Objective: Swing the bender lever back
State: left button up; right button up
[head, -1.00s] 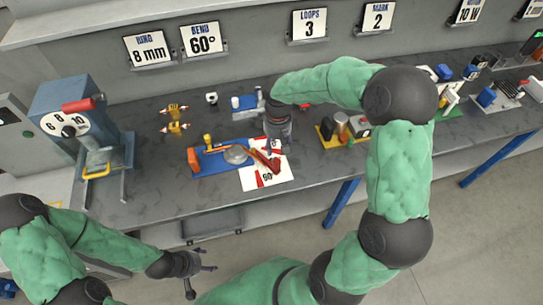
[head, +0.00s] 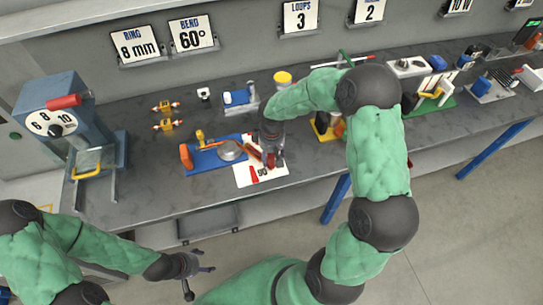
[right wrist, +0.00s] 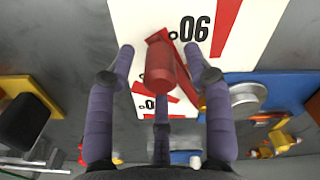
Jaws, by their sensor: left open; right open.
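The bender, on a blue base (head: 208,160) with a round grey disc (head: 230,150), stands on the bench. Its red lever (head: 257,154) reaches right over a white angle card (head: 248,178). In the right wrist view the lever's red grip (right wrist: 160,66) lies between the spread fingers of my right gripper (right wrist: 163,60), with a gap on each side. In the head view the right gripper (head: 272,155) is at the lever's end and partly hides it. My left gripper (head: 205,270) is open and empty, in front of the bench and far from the bender.
A blue dial machine (head: 52,122) with a yellow handle stands at the left. Yellow parts (head: 166,125) lie behind the bender. A yellow-based fixture (head: 325,133) is right of my right gripper. Signs above the bench read 8 mm (head: 140,45) and 60° (head: 192,34).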

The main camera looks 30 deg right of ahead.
grip_shut()
jog(key=shift+w+d+n+p, duration=0.6)
jog(key=shift+d+p, duration=0.05)
jog(key=shift+d, duration=0.1)
jog(key=w+d+n+p, duration=0.2)
jog(key=w, duration=0.1)
jog(key=w+d+n+p, duration=0.1)
jog(key=w+n, duration=0.1)
jog(key=shift+w+d, duration=0.15)
jog(key=shift+d, duration=0.15)
jog(key=w+n, duration=0.1)
jog(key=w, duration=0.1)
jog(key=w+d+n, duration=0.1)
jog(key=w+n, duration=0.1)
jog(key=w+n+p, duration=0.1)
jog(key=w+n, duration=0.1)
jog(key=w, duration=0.1)
jog(key=shift+d, duration=0.25)
jog(key=shift+w+a+n, duration=0.1)
jog(key=shift+w+n, duration=0.8)
jog(key=shift+w, duration=0.45)
